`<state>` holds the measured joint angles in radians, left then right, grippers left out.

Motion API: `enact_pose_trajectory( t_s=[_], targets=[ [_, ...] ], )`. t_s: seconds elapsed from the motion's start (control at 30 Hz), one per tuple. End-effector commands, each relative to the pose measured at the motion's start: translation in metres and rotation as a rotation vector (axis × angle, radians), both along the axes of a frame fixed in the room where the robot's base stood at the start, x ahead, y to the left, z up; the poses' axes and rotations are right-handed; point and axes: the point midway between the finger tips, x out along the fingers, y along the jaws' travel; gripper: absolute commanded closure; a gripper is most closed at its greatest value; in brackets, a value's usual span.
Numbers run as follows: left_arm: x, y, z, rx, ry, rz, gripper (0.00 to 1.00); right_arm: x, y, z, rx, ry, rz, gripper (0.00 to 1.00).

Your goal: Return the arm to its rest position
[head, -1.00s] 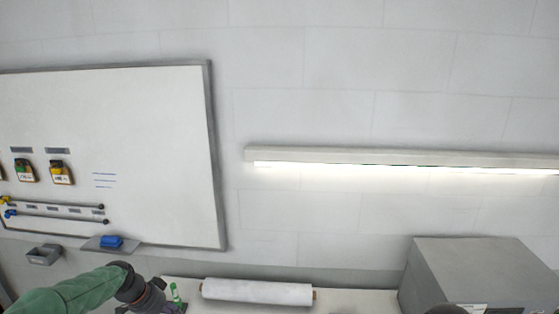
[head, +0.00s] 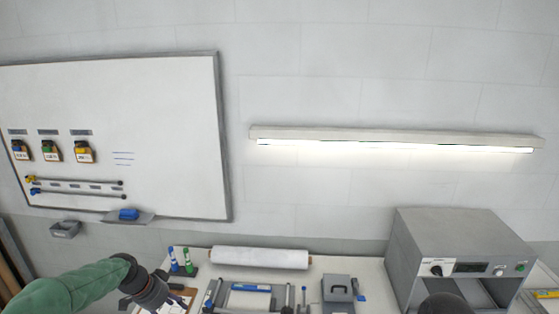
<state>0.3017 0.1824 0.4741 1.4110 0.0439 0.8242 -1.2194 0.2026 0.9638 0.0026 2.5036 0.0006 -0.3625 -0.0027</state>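My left arm comes in at the lower left of the head view, in a green sleeve with a dark wrist. The wrist is over the left part of the workbench (head: 203,268), beside a clipboard with paper. The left gripper's fingers are not visible, cut off by the bottom edge. A dark rounded part shows at the bottom right in front of the grey press machine (head: 455,245); my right gripper is not in view.
A white roll (head: 260,257) lies at the back of the bench. Green and blue markers (head: 188,259) stand left of it. A grey box with a handle (head: 338,288) stands right of centre. A whiteboard (head: 170,120) and a lit lamp (head: 390,147) are on the wall.

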Motion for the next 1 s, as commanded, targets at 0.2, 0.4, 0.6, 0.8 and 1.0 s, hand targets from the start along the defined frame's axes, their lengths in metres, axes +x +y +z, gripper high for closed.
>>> enact_pose_trajectory(
  t_s=[0.2, 0.4, 0.6, 0.8, 1.0],
  targets=[
    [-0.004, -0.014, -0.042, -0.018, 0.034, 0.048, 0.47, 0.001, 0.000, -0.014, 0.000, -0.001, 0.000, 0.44],
    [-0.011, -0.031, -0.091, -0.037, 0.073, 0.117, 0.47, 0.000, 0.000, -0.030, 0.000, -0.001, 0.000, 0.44],
    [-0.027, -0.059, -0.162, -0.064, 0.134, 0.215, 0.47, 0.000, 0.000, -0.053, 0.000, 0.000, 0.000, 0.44],
    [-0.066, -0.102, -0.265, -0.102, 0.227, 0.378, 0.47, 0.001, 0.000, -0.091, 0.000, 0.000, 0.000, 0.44],
    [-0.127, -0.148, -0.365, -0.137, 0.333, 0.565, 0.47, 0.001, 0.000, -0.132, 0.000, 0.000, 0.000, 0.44]
  ],
)
